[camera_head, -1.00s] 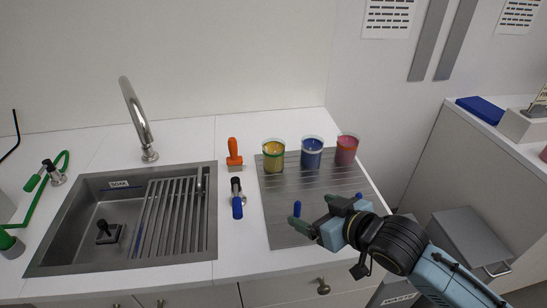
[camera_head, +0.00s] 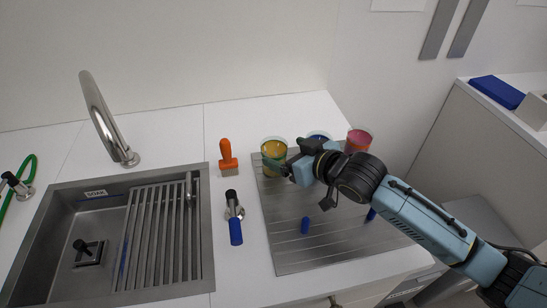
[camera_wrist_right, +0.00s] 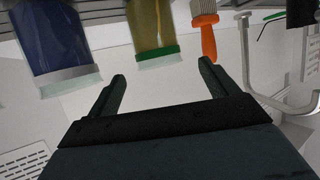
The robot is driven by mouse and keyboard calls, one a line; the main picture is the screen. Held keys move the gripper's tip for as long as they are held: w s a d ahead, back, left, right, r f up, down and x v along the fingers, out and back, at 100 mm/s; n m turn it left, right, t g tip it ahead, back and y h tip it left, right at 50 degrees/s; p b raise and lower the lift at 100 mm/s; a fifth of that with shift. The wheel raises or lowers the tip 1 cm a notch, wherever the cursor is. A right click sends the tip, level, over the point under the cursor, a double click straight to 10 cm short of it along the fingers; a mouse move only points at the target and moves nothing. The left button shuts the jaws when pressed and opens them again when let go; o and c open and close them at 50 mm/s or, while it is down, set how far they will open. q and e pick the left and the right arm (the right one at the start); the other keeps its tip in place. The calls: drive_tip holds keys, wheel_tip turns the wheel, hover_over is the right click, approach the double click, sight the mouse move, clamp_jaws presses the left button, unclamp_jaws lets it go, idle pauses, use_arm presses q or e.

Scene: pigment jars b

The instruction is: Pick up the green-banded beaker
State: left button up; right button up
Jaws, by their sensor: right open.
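The green-banded beaker (camera_head: 272,146) holds yellow contents and stands upright on a grey ribbed mat (camera_head: 290,255). In the right wrist view it appears upside down (camera_wrist_right: 150,25), with its green band (camera_wrist_right: 158,60) near the rim. My right gripper (camera_head: 278,161) is open, at the beaker's near right side. In the right wrist view its two fingers (camera_wrist_right: 162,72) are spread and empty, with the beaker ahead of the gap. I cannot tell whether a finger touches it. The gripper hides part of the beaker in the head view. My left gripper is not in view.
A blue beaker (camera_head: 318,137) stands right of the green-banded one, partly hidden by my arm; a pink one (camera_head: 357,140) is farther right. The sink (camera_head: 55,195) is at left.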

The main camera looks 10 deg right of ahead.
sight(266, 145)
drive_tip(key=shift+x, duration=0.85)
drive_tip(key=shift+w+f, duration=0.2)
drive_tip(key=shift+w, duration=0.15)
drive_tip(key=shift+w+a+f, duration=0.15)
drive_tip(key=shift+w+a, duration=0.1)
drive_tip(key=shift+w, duration=0.05)
drive_tip(key=x, duration=0.3)
drive_tip(key=shift+w+a+f+b, duration=0.1)
drive_tip(key=shift+w+f+b, duration=0.1)
drive_tip(key=shift+b, duration=0.1)
drive_tip(key=shift+w+a+f, duration=0.2)
drive_tip(key=shift+w+a, duration=0.1)
drive_tip(key=shift+w, duration=0.15)
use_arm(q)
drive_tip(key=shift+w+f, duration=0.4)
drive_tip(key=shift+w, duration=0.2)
use_arm(e)
drive_tip(key=c, duration=1.1)
